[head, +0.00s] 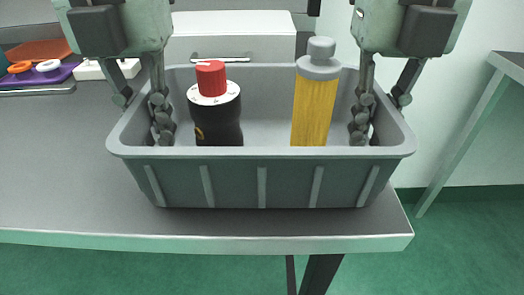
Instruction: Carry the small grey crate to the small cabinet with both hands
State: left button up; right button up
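The small grey crate (262,183) is upright near the front edge of the grey table and looks to rest on it. It holds a black device with a white collar and red cap (215,108) and a yellow cylinder with a grey top (316,105). My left gripper (140,112) straddles the crate's left end wall, one finger inside and one outside. My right gripper (380,112) straddles the right end wall the same way. The outer fingertips are hidden behind the walls, so I cannot tell whether either gripper clamps. A white cabinet (230,25) with a bar handle stands behind the crate.
The grey table (60,170) is bare to the left of the crate. At the far left lie a purple tray (62,74) with orange and white rings and an orange block (38,50). Green floor (470,240) is open at the right, beside another table (470,125).

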pick_arm(q)
jog(key=shift+o, duration=1.3)
jog(key=shift+r, duration=0.1)
pick_arm(e)
jog(key=shift+o, duration=1.3)
jog(key=shift+r, duration=0.1)
pick_arm(q)
jog(key=shift+d, duration=0.1)
jog(key=shift+r, duration=0.1)
notch_tip(320, 180, up, 12)
jog(key=shift+f, duration=0.25)
jog(key=shift+r, duration=0.15)
pick_arm(e)
jog(key=shift+a+r, duration=0.1)
jog(key=shift+r, duration=0.15)
notch_tip(320, 180, up, 12)
jog(key=shift+f, duration=0.25)
pick_arm(q)
jog(key=shift+s, duration=0.15)
pick_arm(e)
jog(key=shift+s, duration=0.1)
